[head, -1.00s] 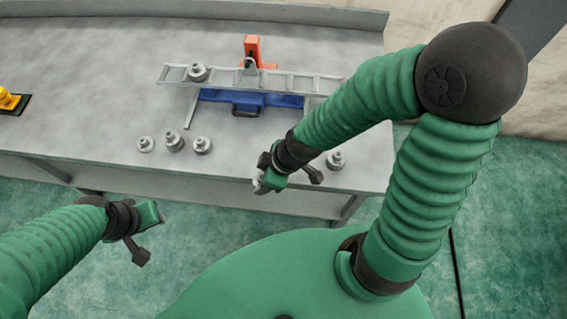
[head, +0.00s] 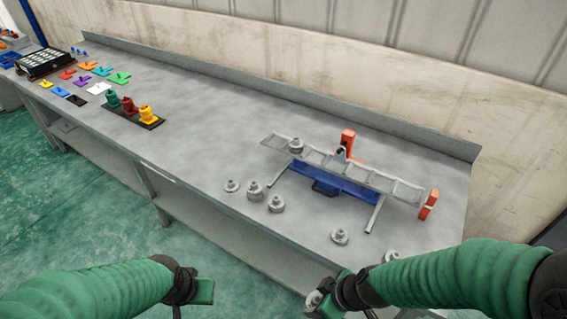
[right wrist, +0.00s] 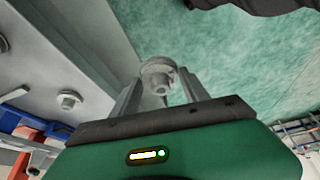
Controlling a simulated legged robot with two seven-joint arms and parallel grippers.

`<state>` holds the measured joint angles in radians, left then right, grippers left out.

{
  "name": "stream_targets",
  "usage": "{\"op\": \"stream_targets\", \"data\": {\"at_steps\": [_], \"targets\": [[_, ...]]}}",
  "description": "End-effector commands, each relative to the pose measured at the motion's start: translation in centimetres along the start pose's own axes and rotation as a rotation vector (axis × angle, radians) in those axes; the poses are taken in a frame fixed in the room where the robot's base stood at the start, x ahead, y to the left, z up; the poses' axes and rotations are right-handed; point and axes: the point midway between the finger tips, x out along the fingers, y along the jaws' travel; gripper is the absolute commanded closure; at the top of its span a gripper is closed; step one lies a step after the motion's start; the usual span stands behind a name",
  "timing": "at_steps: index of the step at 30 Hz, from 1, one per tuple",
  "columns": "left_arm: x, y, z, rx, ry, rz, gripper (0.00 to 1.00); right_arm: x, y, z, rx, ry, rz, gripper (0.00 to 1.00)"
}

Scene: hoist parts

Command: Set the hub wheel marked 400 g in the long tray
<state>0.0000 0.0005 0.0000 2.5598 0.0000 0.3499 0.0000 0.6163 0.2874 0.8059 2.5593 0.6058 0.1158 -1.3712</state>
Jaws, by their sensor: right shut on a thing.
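The long tray (head: 375,178) is a grey, ladder-like beam with several compartments, above a blue base (head: 350,189) on the bench. One grey hub wheel (head: 296,145) sits in it towards its left end. My right gripper (head: 318,303) is shut on a hub wheel (right wrist: 158,72), held off the bench's front edge over the floor. In the right wrist view this wheel is between the two fingers (right wrist: 160,95). No weight marking is legible on any wheel. My left gripper (head: 206,291) is in front of the bench; its jaw opening does not show clearly.
Loose hub wheels stand on the bench (head: 200,150): a group of three (head: 255,190), one nearer the right (head: 340,237), and one (head: 392,257) by my right arm. An orange piece (head: 428,205) is at the tray's right end. Coloured pieces (head: 130,108) lie far left.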

Motion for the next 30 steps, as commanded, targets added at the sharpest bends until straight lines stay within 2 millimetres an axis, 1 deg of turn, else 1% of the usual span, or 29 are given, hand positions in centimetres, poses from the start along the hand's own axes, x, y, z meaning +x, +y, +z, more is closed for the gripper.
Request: {"op": "stream_targets", "data": {"at_steps": [2,5,13,18,30], "targets": [[0.0,0.0,0.0,0.000,0.000,0.000,0.64,0.0,0.0,0.0,0.000,0.000,0.001,1.00],[0.0,0.0,0.0,0.000,0.000,0.000,0.64,0.2,1.2,0.5,0.085,-0.001,0.035,1.00],[0.0,0.0,0.0,0.000,0.000,0.000,0.64,0.3,5.0,1.9,0.358,0.001,0.151,1.00],[0.0,0.0,0.0,0.000,0.000,0.000,0.64,-0.1,7.1,2.6,0.505,0.002,0.214,1.00],[0.0,0.0,0.0,0.000,0.000,0.000,0.64,-1.5,11.4,3.5,0.777,0.003,0.325,1.00]]}}
